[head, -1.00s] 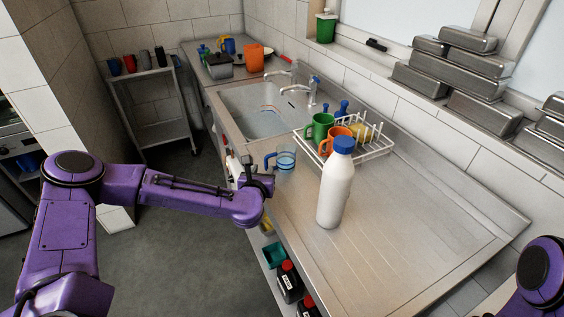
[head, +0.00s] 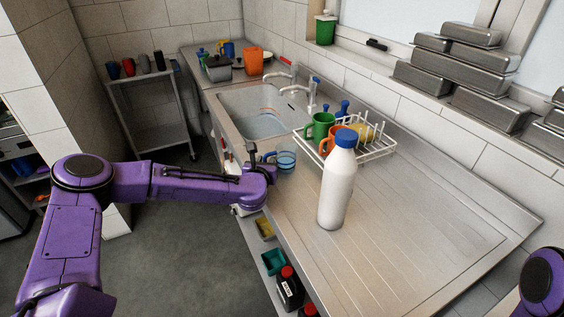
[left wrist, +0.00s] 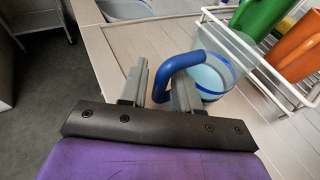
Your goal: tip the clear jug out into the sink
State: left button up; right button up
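The clear jug (head: 287,160) with a blue rim band and blue handle stands upright on the steel drainboard, just left of the dish rack. In the left wrist view the clear jug (left wrist: 212,75) shows right of centre, its blue handle (left wrist: 180,62) toward me. My left gripper (head: 256,158) is at the handle side of the jug. In the left wrist view its fingers (left wrist: 160,88) are apart, with the handle between them and a gap beside the left finger. The sink (head: 258,122) lies beyond the jug. My right gripper is out of view.
A white bottle (head: 337,190) with a blue cap stands right of the jug. The wire rack (head: 378,152) holds a green mug (head: 320,127) and an orange mug. Two taps (head: 311,95) stand behind the sink. The drainboard's right part is clear.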

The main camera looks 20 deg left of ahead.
pick_arm(q)
grip_shut()
jog(key=shift+r, duration=0.1)
jog(key=shift+r+p, duration=1.3)
jog(key=shift+r, duration=1.1)
